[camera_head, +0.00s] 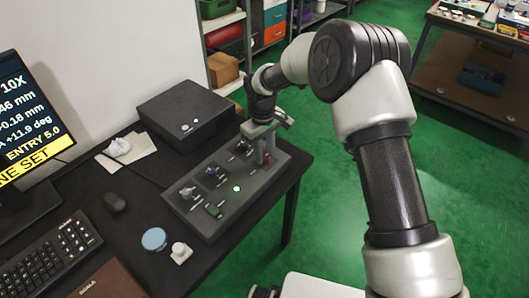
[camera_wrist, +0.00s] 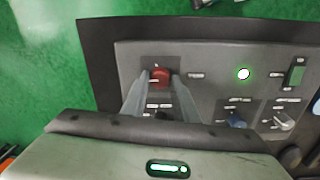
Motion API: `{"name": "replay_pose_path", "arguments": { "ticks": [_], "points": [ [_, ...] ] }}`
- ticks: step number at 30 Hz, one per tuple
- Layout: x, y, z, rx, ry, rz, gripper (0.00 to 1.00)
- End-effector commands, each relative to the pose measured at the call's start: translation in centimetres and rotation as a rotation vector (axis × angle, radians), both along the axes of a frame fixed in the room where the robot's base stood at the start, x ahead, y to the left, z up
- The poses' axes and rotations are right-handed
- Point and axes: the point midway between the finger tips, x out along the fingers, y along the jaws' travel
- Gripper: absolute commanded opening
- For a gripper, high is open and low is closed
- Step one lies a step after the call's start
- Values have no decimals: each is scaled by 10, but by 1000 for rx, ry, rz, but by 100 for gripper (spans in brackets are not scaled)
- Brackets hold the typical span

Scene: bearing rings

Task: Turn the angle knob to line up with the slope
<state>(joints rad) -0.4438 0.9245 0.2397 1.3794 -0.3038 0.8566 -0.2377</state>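A red knob (camera_wrist: 160,74) sits on the grey control panel (camera_wrist: 215,60), in the upper left of the wrist view. My gripper (camera_wrist: 161,82) has one finger on each side of the knob, with no clear gap between fingers and knob. In the head view my gripper (camera_head: 264,150) reaches down to the far right end of the panel (camera_head: 222,216), and the red knob (camera_head: 268,158) shows only partly. The labels around the knob are too small to read. The monitor (camera_head: 28,115), cut off at the left, shows "A +11.9 deg", "ENTRY 5.0" and a yellow bar ending in "NE SET".
The panel also bears a lit green button (camera_wrist: 243,74), a green switch (camera_wrist: 296,77), a blue knob (camera_wrist: 236,119) and a silver lever (camera_wrist: 284,121). A black box (camera_head: 186,112) stands behind it. A blue disc (camera_head: 153,239) and a white piece (camera_head: 181,252) lie in front.

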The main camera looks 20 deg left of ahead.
Motion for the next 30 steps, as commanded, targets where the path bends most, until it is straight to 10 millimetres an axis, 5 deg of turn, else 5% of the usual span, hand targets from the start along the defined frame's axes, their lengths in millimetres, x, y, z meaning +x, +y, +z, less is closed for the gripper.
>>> {"name": "replay_pose_path", "arguments": {
  "ticks": [3, 14, 30],
  "points": [
    [0, 0, 0, 1, 0, 1, 43],
    [0, 0, 6, 1, 0, 1, 43],
    [-3, 3, 125, 2, -5, 0, 43]
  ]
}}
